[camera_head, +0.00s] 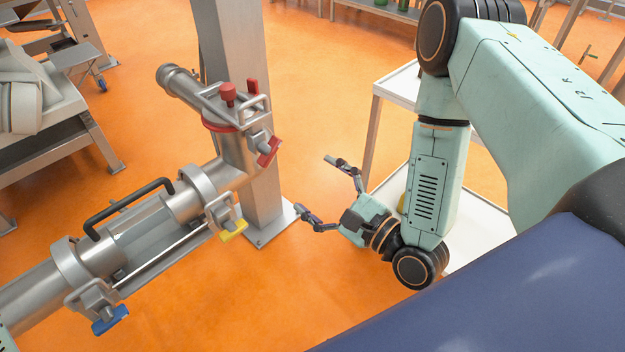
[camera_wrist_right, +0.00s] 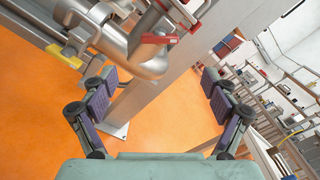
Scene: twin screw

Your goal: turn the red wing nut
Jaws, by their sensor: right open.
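The red wing nut (camera_head: 268,151) sits on a clamp at the right side of the vertical pipe section in the head view. It also shows near the top middle of the right wrist view (camera_wrist_right: 158,38), beyond the fingers. My right gripper (camera_head: 316,186) is open and empty. Its fingers point left toward the pipe, and it hangs to the right of and lower in the picture than the red wing nut, apart from it. In the right wrist view the two purple-padded fingers (camera_wrist_right: 159,82) are spread wide. My left gripper is not in view.
A yellow wing nut (camera_head: 233,230) and a blue wing nut (camera_head: 110,320) sit on other pipe clamps. A red knob (camera_head: 228,92) tops the pipe. A steel post (camera_head: 240,120) stands behind. A white shelf stand (camera_head: 402,87) is behind my right arm.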

